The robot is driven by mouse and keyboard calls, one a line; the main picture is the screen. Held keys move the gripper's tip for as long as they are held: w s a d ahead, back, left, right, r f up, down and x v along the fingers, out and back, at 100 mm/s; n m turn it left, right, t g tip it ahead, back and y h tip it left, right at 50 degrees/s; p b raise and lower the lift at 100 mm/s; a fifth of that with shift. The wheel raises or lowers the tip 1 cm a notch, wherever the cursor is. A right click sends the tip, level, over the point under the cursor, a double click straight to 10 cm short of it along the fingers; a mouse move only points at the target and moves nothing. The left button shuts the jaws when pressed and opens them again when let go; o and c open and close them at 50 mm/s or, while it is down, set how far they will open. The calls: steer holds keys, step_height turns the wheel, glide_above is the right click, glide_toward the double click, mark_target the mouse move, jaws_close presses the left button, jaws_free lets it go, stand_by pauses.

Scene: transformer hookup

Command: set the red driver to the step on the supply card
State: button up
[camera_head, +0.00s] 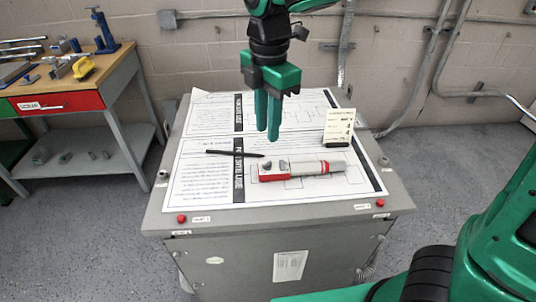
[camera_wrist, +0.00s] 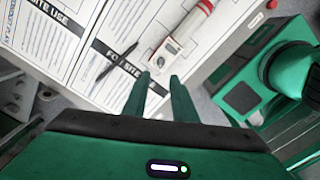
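The red driver (camera_head: 300,168) lies on its side on the paper sheets on the grey cabinet top. It has a red and white body with small dials at its left end and a grey and red right end. It also shows in the wrist view (camera_wrist: 184,35), beyond my fingertips. The supply card (camera_head: 339,126) stands upright in a black holder behind the driver's right end; its print is too small to read. My gripper (camera_head: 267,135) hangs above and behind the driver, pointing down and empty. In the wrist view its two fingers (camera_wrist: 160,76) are apart with a gap between them.
A black pen (camera_head: 235,153) lies left of the driver. The cabinet top (camera_head: 250,221) has red buttons (camera_head: 182,218) at its front corners. A wooden workbench (camera_head: 106,85) with tools stands at the left. Conduits run along the back wall.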

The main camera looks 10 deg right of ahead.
mark_target(268, 162)
step_height(268, 162, down, 10)
steer(key=shift+w, duration=0.1)
stand_by(0.4)
steer(key=shift+d, duration=0.1)
jaws_close()
